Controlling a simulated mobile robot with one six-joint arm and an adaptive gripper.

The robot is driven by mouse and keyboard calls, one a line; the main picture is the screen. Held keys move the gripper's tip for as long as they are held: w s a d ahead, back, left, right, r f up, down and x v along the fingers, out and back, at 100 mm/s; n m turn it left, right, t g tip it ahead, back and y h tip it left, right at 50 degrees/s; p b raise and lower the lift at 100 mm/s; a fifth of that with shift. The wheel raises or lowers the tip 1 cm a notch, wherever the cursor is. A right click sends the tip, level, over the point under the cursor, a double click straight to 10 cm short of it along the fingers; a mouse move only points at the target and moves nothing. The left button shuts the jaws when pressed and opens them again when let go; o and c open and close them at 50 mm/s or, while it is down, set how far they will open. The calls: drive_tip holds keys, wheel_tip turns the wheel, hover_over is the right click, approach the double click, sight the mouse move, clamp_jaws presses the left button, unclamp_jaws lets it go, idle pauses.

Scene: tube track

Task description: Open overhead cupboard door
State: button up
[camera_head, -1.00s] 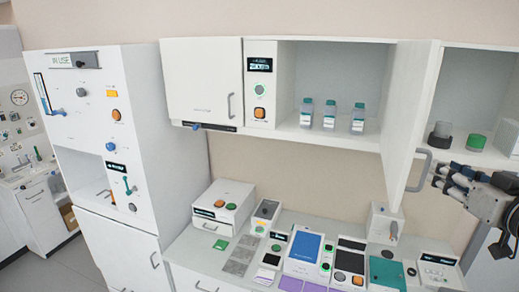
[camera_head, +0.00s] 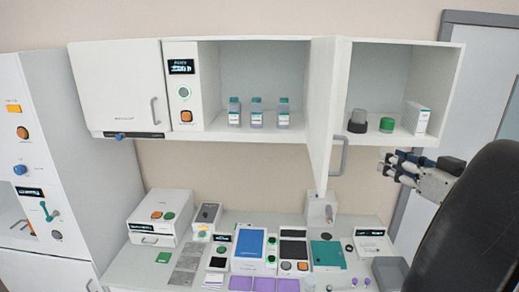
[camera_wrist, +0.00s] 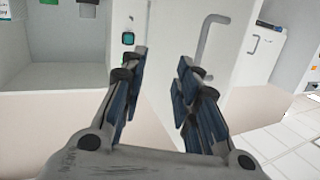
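The overhead cupboard (camera_head: 263,42) is a white wall unit. Its middle door (camera_head: 322,95) stands swung out, seen nearly edge-on, with the compartment behind it showing. The door's grey handle (camera_head: 340,156) hangs low on its right face. The left door (camera_head: 120,88) is closed, with its own handle (camera_head: 154,110). My gripper (camera_head: 386,166) is just right of the open door's handle, apart from it and below the right compartment. In the wrist view my gripper (camera_wrist: 163,75) is open and empty, and a grey handle (camera_wrist: 206,45) on a white panel lies beyond its fingers.
Several bottles (camera_head: 256,112) stand in the open compartment. A grey-black jar (camera_head: 358,121), a green-lidded jar (camera_head: 387,125) and a white box (camera_head: 415,118) stand in the right one. The counter below holds devices, including a blue-topped one (camera_head: 248,245). A tall white cabinet (camera_head: 65,150) stands left.

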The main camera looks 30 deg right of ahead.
drive_tip(key=shift+s+d, duration=0.35)
drive_tip(key=shift+s, duration=0.2)
drive_tip(key=shift+s+d, duration=0.3)
drive_tip(key=shift+s, duration=0.2)
drive_tip(key=shift+w, duration=0.1)
